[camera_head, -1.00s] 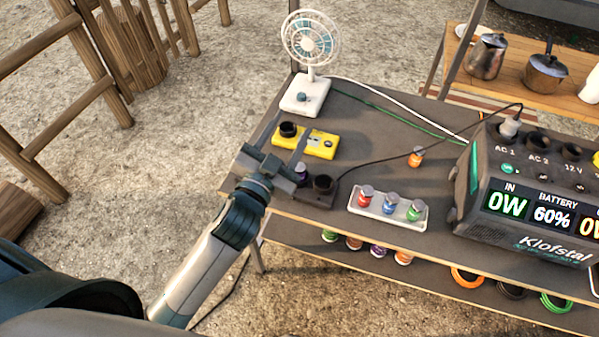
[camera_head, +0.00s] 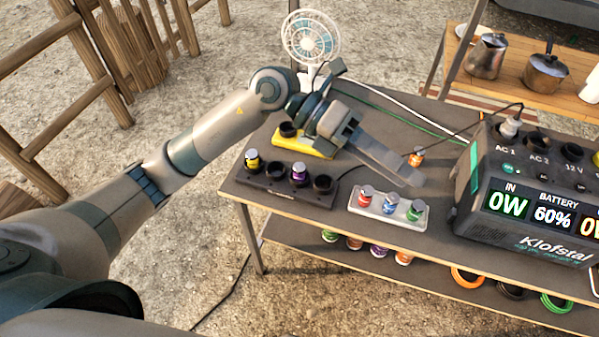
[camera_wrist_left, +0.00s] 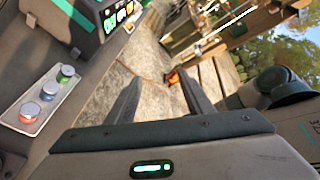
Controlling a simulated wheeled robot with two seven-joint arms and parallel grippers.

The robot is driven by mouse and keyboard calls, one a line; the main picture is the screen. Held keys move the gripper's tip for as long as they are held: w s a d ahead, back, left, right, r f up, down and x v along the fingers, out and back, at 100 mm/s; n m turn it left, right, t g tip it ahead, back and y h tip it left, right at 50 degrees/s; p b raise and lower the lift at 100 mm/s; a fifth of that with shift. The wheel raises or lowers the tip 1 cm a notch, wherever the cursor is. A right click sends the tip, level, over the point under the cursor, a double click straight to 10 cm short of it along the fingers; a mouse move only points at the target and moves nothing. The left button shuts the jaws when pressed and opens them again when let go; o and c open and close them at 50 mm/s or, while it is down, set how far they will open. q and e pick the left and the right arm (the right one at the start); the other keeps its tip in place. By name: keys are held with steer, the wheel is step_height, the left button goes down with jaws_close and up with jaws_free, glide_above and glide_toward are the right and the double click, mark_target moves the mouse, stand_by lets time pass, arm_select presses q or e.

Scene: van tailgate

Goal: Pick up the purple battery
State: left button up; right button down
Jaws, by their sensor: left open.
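The purple battery (camera_head: 298,175) stands upright in a slot of the dark charger (camera_head: 275,188) at the table's front left. My left gripper (camera_head: 402,176) is open, to the right of the purple battery and apart from it. Its long fingers reach right above the table, between the orange battery (camera_head: 416,157) and the white tray (camera_head: 360,207). In the left wrist view the spread fingers (camera_wrist_left: 160,90) have nothing between them, and the purple battery is not visible there.
A yellow battery (camera_head: 252,160) stands in the charger's left slot. The tray holds red, blue and green batteries. A yellow device (camera_head: 312,149) and white fan (camera_head: 310,45) lie behind, partly covered by my arm. The power station (camera_head: 530,195) fills the right. Similar cylinders sit on the lower shelf.

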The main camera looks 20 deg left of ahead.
arm_select(q)
steer(key=w+a+f+t+y, duration=0.1)
steer(key=w+a+f+y, duration=0.3)
steer(key=a+f+y, duration=0.15)
steer(key=n+t+y, duration=0.1)
steer(key=t+y, duration=0.2)
steer(key=y, duration=0.5)
glide_above(300, 165)
steer(key=s+a, duration=0.1)
steer(key=s, duration=0.1)
steer(key=shift+w+a+r+h, duration=0.15)
steer(key=shift+w+r+h, duration=0.1)
steer(key=shift+r, duration=0.1)
steer(key=shift+f, duration=0.15)
steer(key=f+p, duration=0.1)
steer(key=f, duration=0.3)
steer(key=f+p, duration=0.1)
steer(key=f, duration=0.3)
steer(key=w+d+f+p, duration=0.1)
steer(key=f, duration=0.3)
arm_select(e)
steer(key=s+d+f+g+h, duration=0.1)
steer(key=s+d+f+g, duration=0.1)
steer(key=s, duration=0.8)
steer(key=shift+d+f+g, duration=0.4)
steer(key=shift+d+f, duration=0.05)
steer(key=shift+d, duration=0.6)
